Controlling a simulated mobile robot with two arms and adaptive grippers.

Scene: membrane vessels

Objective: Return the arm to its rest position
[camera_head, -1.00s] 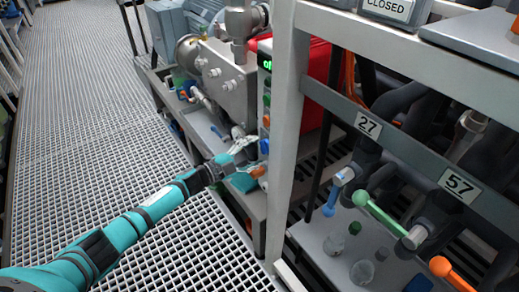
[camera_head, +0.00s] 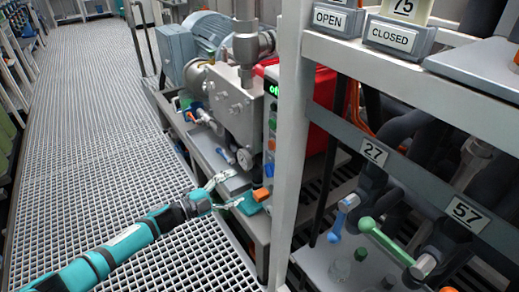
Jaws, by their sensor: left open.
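My left arm comes in from the lower left, teal and black. Its left gripper (camera_head: 228,192) is open and empty, with its pale fingers spread. It is just left of a teal block with an orange part (camera_head: 250,203) at the bench's edge; whether a finger touches the block I cannot tell. The grey control panel (camera_head: 270,135) with a lit green display and coloured buttons stands above and right of the gripper, apart from it. My right gripper is not in view.
A grey frame post (camera_head: 290,140) stands right of the panel. Beyond it are valves with a blue handle (camera_head: 341,216) and a green handle (camera_head: 384,241), labelled 27 and 57. A pump (camera_head: 235,98) sits behind. The grating floor (camera_head: 85,130) on the left is free.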

